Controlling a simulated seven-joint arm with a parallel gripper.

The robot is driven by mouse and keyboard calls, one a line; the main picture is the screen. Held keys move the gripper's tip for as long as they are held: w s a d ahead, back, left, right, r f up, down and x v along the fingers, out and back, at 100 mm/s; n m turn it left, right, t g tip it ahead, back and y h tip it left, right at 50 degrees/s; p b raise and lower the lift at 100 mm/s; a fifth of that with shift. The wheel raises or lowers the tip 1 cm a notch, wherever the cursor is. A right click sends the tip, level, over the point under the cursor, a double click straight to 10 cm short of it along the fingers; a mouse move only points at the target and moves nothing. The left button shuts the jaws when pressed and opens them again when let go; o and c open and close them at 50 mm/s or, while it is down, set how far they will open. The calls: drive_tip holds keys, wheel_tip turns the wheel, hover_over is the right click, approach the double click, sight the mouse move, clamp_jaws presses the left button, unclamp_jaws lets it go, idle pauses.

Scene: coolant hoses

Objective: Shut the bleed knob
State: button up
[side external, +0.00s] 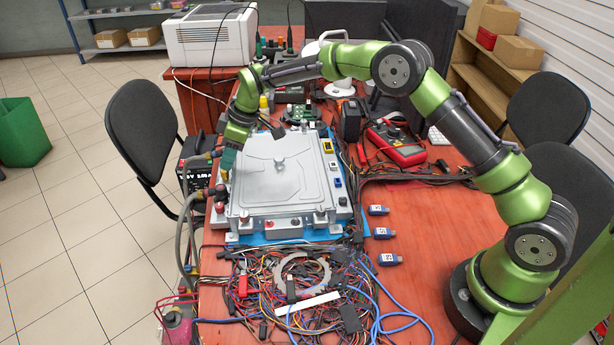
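A silver-grey metal housing (278,185) sits on a blue plate on the red-brown table, with a small round silver knob (280,163) on its lid. Coolant hose fittings, dark with red parts (218,194), stand along its left side. I cannot tell for certain which part is the bleed knob; it may be hidden by my gripper. My gripper (227,167) points down at the housing's left edge, just above these fittings. Its fingertips are small and partly blend with the parts behind, so I cannot see whether they are open or touching anything.
A grey hose (185,225) runs down the table's left edge. A tangle of wires (290,290) lies in front of the housing. Several blue connectors (389,259) and a red multimeter (397,148) lie to its right. The table's right front is mostly clear.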

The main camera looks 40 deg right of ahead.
sight(225, 173)
drive_tip(key=v, duration=1.3)
drive_tip(key=shift+r, duration=0.15)
drive_tip(key=shift+s+d, duration=0.1)
drive_tip(key=shift+o, duration=1.4)
drive_tip(key=x, duration=1.7)
